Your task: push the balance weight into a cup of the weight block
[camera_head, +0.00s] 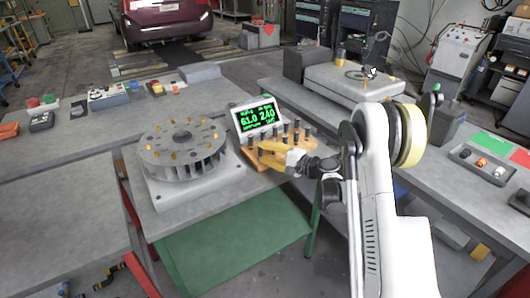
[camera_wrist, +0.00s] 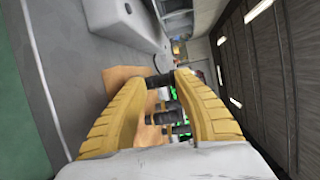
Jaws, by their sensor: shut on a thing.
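The weight block, an orange-brown wooden block (camera_head: 252,155), sits on the grey bench beside a green-lit display. Several dark weights (camera_head: 296,125) stand upright in it. My gripper (camera_head: 263,151) has its yellow fingers low over the block's front side. In the wrist view my gripper (camera_wrist: 161,80) is shut on a small dark cylinder, the balance weight (camera_wrist: 160,81), between the fingertips. Parts of the block (camera_wrist: 120,76) show behind the fingers, with more dark weights (camera_wrist: 166,117) between them. The cups are hidden or too small to make out. I cannot tell whether the held weight touches the block.
A finned rotor (camera_head: 183,145) with several brass pegs stands on a pale base left of the block. The display (camera_head: 258,117) stands close behind the block. A grey machine (camera_head: 355,80) rests on the right-hand bench. The left bench has free room.

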